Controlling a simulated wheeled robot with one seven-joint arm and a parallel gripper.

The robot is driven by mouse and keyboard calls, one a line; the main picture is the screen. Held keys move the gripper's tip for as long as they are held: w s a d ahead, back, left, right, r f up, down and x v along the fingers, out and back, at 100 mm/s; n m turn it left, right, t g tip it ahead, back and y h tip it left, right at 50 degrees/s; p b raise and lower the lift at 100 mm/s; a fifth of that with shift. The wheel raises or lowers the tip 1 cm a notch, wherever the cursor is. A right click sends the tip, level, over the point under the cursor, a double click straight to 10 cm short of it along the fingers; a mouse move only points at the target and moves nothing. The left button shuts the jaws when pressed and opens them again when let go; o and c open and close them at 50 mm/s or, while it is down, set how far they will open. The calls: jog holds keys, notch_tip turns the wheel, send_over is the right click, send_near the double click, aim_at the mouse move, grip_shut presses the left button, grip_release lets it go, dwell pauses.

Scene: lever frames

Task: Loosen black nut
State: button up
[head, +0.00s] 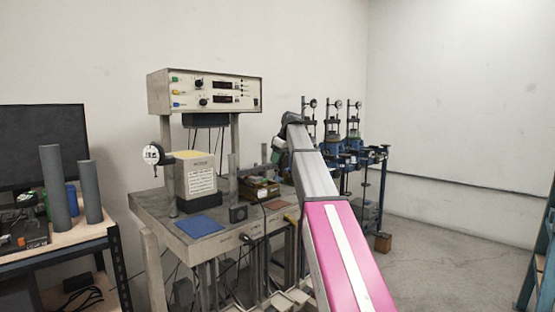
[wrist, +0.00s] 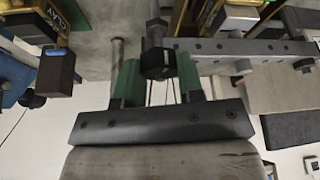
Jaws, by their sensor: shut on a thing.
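In the wrist view the black nut (wrist: 156,62) sits on a dark upright stem at the end of a grey metal lever bar (wrist: 225,47). My gripper (wrist: 159,72) has green fingers on either side of the nut and is shut on it. The lower part of the nut and its thread are hard to make out. In the head view my arm hides the nut and most of the gripper; only a bit of green shows beside the arm's far end.
A grey bench (head: 152,205) carries a cream box (head: 197,182), a blue mat (head: 200,225) and a control unit (head: 205,91) on posts. Blue test frames (head: 352,150) stand behind my arm. A side table (head: 35,258) is at left; the floor at right is mostly clear.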

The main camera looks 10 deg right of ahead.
jog(key=n, duration=0.2)
jog(key=n+g+y, duration=0.1)
jog(key=n, duration=0.1)
jog(key=shift+w+d+n+g, duration=0.1)
jog(key=shift+w+n+g, duration=0.05)
jog(key=shift+n+g, duration=0.15)
jog(key=n+g, duration=0.1)
jog(key=n, duration=0.3)
jog(key=shift+g, duration=0.3)
jog(key=shift+n, duration=0.4)
jog(key=o, duration=0.9)
jog(key=shift+o, duration=0.2)
jog(key=shift+r, duration=0.1)
